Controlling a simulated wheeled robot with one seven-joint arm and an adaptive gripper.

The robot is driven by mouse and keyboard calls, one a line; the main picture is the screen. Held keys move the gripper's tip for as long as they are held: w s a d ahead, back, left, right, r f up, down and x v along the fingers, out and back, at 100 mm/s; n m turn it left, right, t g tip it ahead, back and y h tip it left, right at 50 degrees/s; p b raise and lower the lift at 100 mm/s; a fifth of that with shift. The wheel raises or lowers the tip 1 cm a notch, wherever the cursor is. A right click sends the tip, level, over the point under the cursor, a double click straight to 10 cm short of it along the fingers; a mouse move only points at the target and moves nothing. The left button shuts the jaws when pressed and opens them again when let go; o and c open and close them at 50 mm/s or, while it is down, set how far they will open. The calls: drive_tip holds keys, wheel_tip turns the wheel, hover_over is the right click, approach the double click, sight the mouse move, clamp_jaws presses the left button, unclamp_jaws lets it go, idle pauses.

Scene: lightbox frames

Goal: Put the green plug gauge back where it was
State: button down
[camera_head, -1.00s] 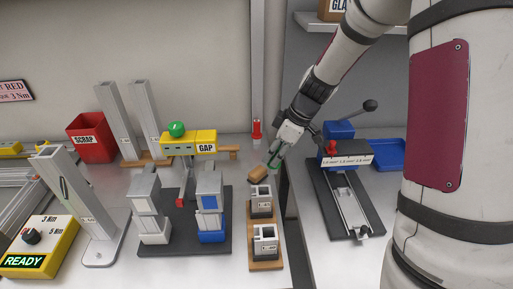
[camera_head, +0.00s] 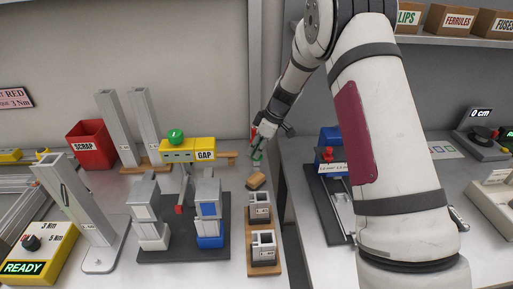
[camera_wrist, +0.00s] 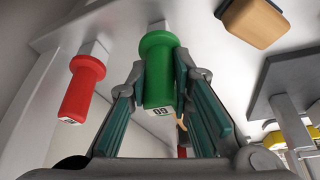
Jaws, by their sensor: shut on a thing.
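My gripper (camera_head: 258,151) is shut on the green plug gauge (camera_wrist: 157,72), near the back of the bench's right end. In the wrist view the gauge lies between the two teal-padded fingers, with its pale square end at the top and a marked dark-lettered face towards me. It shows in the head view as a small green bit (camera_head: 257,157) below the fingers. A red plug gauge (camera_wrist: 84,88) stands beside it, to the left in the wrist view, apart from it. In the head view the red one (camera_head: 253,133) is partly hidden by my gripper.
A brown block (camera_head: 256,181) lies just in front of my gripper. Two grey square parts stand on a wooden base (camera_head: 264,224) nearer. The yellow GAP fixture (camera_head: 190,153) with a green ball stands to the left. A gap separates this bench from the right one.

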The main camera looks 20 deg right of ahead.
drive_tip(key=shift+f, duration=0.2)
drive_tip(key=c, duration=1.4)
unclamp_jaws()
drive_tip(key=shift+c, duration=0.2)
drive_tip(key=v, duration=0.7)
drive_tip(key=s+a+r+m+h, duration=0.25)
drive_tip(key=s+r+m, duration=0.25)
drive_tip(key=s+r, duration=1.25)
drive_tip(key=s+m+t+h, duration=0.1)
drive_tip(key=s+m, duration=0.5)
drive_tip(key=s, duration=1.6)
drive_tip(key=shift+d+m+t+b, duration=0.35)
drive_tip(key=shift+d+m+t, duration=0.05)
drive_tip(key=shift+t, duration=0.2)
